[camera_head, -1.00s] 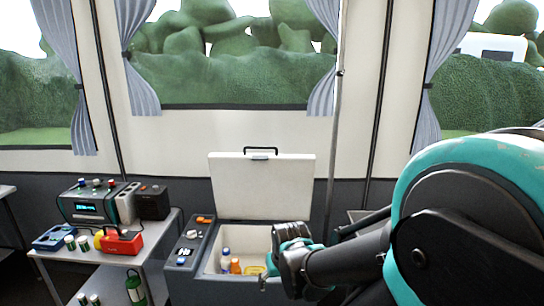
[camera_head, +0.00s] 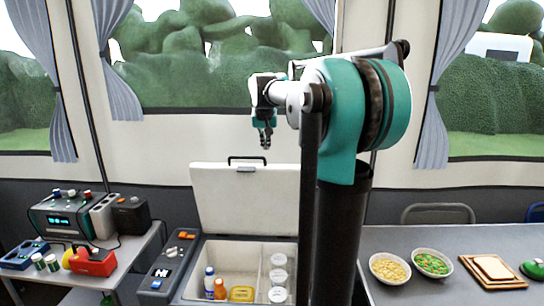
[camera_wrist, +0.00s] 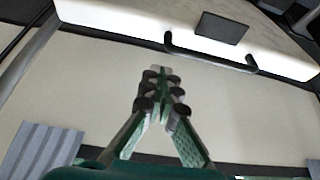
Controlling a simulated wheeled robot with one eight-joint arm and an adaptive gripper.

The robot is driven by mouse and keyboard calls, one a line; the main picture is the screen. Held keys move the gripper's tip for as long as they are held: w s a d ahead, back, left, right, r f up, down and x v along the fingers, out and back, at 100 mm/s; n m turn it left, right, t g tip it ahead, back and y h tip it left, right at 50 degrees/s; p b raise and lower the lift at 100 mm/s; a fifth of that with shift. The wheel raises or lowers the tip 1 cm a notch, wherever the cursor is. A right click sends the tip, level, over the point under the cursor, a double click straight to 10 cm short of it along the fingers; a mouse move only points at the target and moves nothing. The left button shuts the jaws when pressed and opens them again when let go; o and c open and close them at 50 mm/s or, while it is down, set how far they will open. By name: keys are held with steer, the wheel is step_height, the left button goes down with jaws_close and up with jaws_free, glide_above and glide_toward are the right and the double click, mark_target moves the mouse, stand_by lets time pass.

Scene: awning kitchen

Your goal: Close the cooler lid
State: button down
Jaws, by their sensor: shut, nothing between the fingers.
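The cooler lid (camera_head: 238,199) is a white panel standing up, open, at the back of the cooler (camera_head: 190,290). A black handle (camera_head: 248,160) sits on its top edge. My gripper (camera_head: 264,144) is shut and empty, pointing down above the lid handle and apart from it in the head view. In the wrist view my gripper (camera_wrist: 162,75) has its fingertips together, and the lid (camera_wrist: 280,42) with its handle (camera_wrist: 210,52) shows at the top. Bottles and jars stand inside the open cooler. My arm hides the cooler's right side.
The counter (camera_head: 450,290) at right carries two bowls, including one of green food (camera_head: 432,263), and a cutting board (camera_head: 492,271). The tent wall is behind the lid.

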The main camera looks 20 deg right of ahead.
steer(key=w+d+f, duration=0.3)
steer(key=w+f, duration=0.4)
steer(key=shift+s+a+f, duration=0.1)
steer(key=shift+s+a, duration=0.2)
steer(key=shift+s, duration=0.35)
steer(key=shift+s+a+r, duration=0.1)
steer(key=shift+s+a, duration=0.2)
steer(key=shift+s, duration=0.35)
steer(key=shift+s+a+f, duration=0.1)
steer(key=shift+s+a, duration=0.2)
steer(key=shift+s, duration=0.35)
